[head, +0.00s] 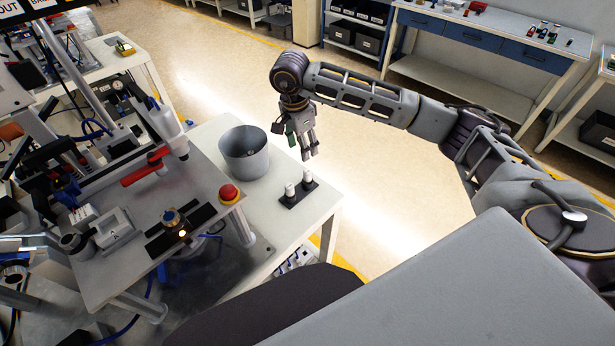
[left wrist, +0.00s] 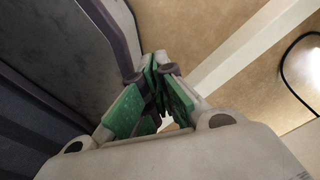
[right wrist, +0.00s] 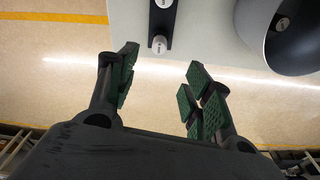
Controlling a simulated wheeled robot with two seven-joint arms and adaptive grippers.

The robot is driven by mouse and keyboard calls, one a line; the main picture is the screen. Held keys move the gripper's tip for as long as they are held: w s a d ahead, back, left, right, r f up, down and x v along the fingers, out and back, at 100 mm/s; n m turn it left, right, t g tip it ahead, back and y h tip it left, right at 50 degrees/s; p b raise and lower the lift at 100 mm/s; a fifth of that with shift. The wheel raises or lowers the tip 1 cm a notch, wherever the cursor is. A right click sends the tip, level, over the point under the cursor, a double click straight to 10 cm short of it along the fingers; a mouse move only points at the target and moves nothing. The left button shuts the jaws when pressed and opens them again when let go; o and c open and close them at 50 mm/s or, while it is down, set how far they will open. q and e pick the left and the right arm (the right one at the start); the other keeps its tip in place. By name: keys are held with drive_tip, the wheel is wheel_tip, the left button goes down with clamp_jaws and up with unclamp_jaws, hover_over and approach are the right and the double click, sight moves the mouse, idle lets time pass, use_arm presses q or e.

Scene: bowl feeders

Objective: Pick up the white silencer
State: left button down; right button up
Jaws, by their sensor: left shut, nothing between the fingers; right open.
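Two white silencers stand upright on a small black plate (head: 299,195) on the white table. The nearer silencer (head: 289,191) is at left and the other silencer (head: 308,178) at right. They also show at the top of the right wrist view, one silencer (right wrist: 159,44) just beyond the fingers and one silencer (right wrist: 163,4) at the picture's edge. My right gripper (head: 306,150) is open and empty, pointing down behind the plate, apart from both; its green pads show in the right wrist view (right wrist: 162,72). My left gripper (left wrist: 159,66) is shut and empty, outside the head view.
A grey bowl (head: 244,152) stands on the table left of the plate, close to my right gripper; it also shows in the right wrist view (right wrist: 300,60). A fixture with a red button (head: 229,193) and a red handle (head: 146,172) stands at left. The floor behind the table is clear.

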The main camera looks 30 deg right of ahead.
sight(307, 172)
drive_tip(key=f, duration=0.4)
drive_tip(key=shift+d, duration=0.2)
drive_tip(key=f, duration=0.4)
drive_tip(key=shift+d+p, duration=0.25)
drive_tip(key=shift+p, duration=0.05)
drive_tip(key=shift+f, duration=0.45)
drive_tip(key=shift+d+f, duration=0.1)
drive_tip(key=shift+f, duration=0.15)
drive_tip(key=f, duration=0.1)
drive_tip(key=f+p, duration=0.1)
drive_tip(key=f, duration=0.1)
drive_tip(key=shift+d+f, duration=0.2)
drive_tip(key=shift+f, duration=0.45)
drive_tip(key=c, duration=1)
use_arm(q)
drive_tip(key=shift+s+d+r, duration=0.7)
drive_tip(key=shift+s+d, duration=0.15)
use_arm(e)
drive_tip(key=shift+c, duration=0.2)
